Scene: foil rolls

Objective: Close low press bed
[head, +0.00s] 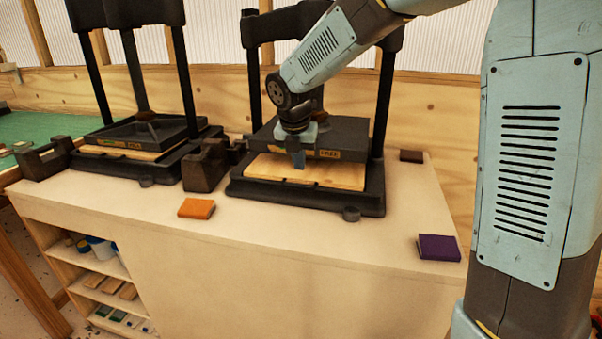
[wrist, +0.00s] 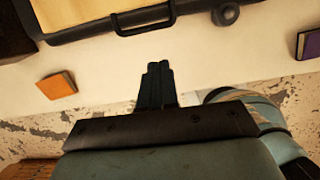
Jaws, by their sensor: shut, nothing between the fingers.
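Two black presses stand on the bench, and I cannot tell from labels which is the low one. The right press (head: 374,190) has a pale wooden bed (head: 340,176) under a dark plate (head: 345,134), with the bed's front part showing. The left press (head: 192,150) has a similar thin wooden bed (head: 122,153) under its plate. My gripper (head: 298,164) is shut and empty, in front of the right press's plate and over its bed in the head view. In the wrist view my gripper (wrist: 158,68) points toward a black handle (wrist: 142,22) on the press front, apart from it.
An orange block (head: 196,208) and a purple block (head: 438,248) lie on the bench top (head: 300,250). A dark brown block (head: 411,156) lies behind on the right. A dark holder (head: 204,166) stands between the presses.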

